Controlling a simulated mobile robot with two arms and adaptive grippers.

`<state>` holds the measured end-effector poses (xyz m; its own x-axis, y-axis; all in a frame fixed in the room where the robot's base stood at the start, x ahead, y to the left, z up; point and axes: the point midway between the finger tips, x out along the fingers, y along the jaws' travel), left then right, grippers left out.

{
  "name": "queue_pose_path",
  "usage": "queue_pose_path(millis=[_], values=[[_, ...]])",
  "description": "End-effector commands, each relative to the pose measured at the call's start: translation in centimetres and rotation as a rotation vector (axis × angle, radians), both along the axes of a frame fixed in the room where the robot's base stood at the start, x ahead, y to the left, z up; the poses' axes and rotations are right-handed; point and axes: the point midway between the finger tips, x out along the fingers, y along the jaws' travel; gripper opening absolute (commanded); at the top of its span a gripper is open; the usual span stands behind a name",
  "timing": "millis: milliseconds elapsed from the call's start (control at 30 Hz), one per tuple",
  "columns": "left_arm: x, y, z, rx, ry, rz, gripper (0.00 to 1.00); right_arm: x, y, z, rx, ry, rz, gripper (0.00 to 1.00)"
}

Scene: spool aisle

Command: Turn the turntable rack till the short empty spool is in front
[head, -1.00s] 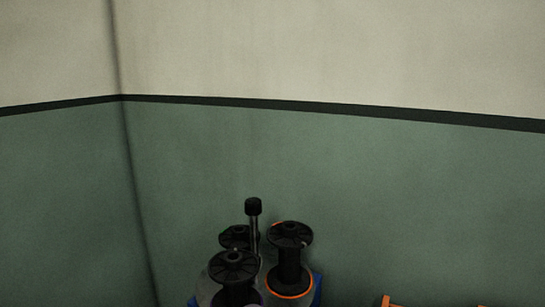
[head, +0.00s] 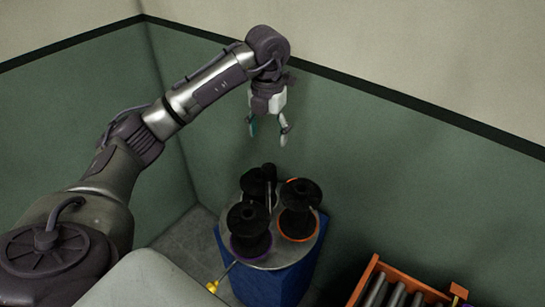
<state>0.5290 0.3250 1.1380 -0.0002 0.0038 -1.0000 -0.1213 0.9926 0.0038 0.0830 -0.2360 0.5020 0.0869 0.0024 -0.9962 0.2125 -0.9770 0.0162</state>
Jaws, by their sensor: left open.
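The turntable rack (head: 271,262) is a round grey plate on a blue base, low in the middle of the head view. Several black spools stand on it: one at the front left (head: 248,220) with a purple ring at its foot, one at the right (head: 299,194) with an orange ring, and one at the back (head: 254,186), partly hidden. I cannot tell surely which is the short empty one. A post with a black knob (head: 269,168) rises among them. My left gripper (head: 267,138) points down, open and empty, above and behind the rack, apart from the spools.
A thin rod with a yellow end (head: 212,286) sticks out from the rack's front left. An orange crate (head: 366,283) with grey cylinders stands at the lower right. Green and cream walls meet behind the rack. Grey floor (head: 187,243) shows at the left.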

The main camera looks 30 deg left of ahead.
Motion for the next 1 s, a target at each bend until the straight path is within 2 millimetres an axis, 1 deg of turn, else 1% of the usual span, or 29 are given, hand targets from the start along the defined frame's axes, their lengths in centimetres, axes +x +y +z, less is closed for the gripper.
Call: queue_pose_path(millis=[33, 167, 300, 500, 600, 700, 1000], values=[[-0.1, -0.1, -1.1, -0.002, 0.005, -0.001, 0.72, 0.0, 0.0, 0.1, 0.000, -0.001, 0.000, 0.40], [-0.2, -0.1, -3.6, -0.002, 0.007, -0.002, 0.72, 0.1, 0.0, 1.1, 0.001, -0.003, 0.000, 0.40], [-0.2, -0.1, -6.6, -0.003, 0.006, -0.002, 0.72, 0.2, 0.1, 2.0, 0.001, -0.004, 0.000, 0.40], [-0.1, -0.1, -10.1, -0.003, 0.003, -0.002, 0.72, 0.2, 0.1, 3.0, 0.001, -0.006, 0.000, 0.40], [0.0, -0.1, -11.2, -0.004, 0.002, -0.003, 0.72, 0.2, 0.1, 3.3, 0.001, -0.006, 0.000, 0.40], [0.0, -0.1, -11.9, -0.003, 0.001, -0.004, 0.72, 0.2, 0.1, 3.4, 0.001, -0.005, 0.000, 0.40], [0.0, -0.1, -12.2, -0.004, -0.001, -0.004, 0.72, 0.2, 0.1, 3.4, 0.001, -0.005, 0.000, 0.40]])
